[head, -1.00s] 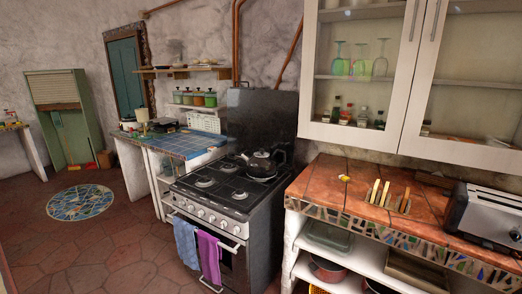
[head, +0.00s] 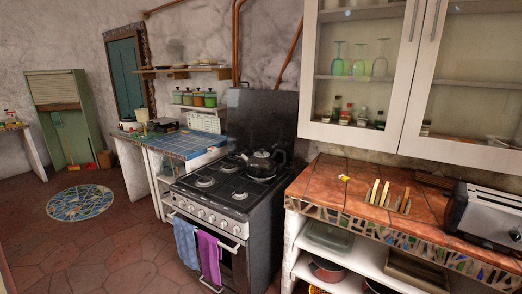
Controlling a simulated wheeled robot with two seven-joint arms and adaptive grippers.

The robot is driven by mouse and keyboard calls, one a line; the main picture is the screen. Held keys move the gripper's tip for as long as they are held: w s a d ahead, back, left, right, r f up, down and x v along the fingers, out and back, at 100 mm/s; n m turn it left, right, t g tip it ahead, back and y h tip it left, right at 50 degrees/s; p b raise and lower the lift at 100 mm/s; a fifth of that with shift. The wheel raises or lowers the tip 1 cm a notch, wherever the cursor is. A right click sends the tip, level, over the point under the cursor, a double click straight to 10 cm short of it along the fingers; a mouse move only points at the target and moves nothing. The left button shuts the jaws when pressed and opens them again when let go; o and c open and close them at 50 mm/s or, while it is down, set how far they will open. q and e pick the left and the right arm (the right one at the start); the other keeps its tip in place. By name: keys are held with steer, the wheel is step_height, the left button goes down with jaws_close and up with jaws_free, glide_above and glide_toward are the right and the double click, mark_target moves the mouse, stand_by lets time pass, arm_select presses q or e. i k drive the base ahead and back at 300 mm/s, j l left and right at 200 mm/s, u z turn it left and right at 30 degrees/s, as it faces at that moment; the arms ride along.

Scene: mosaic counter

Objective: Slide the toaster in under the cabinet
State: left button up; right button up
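The toaster (head: 488,217) is silver with dark ends. It stands on the tiled counter (head: 335,191) at the right edge of the head view, close to the counter's front edge, and its right part is cut off by the frame. The white cabinet (head: 397,139) with glass doors hangs on the wall above the counter, with glasses and small bottles inside. Its doors are shut. Neither of my grippers is in view.
A toast rack (head: 390,197) stands on the counter left of the toaster, with a small yellow item (head: 344,178) further left. Open floor lies at the left.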

mark_target(484, 213)
steer(key=z, duration=1.7)
steer(key=i+j, duration=0.1)
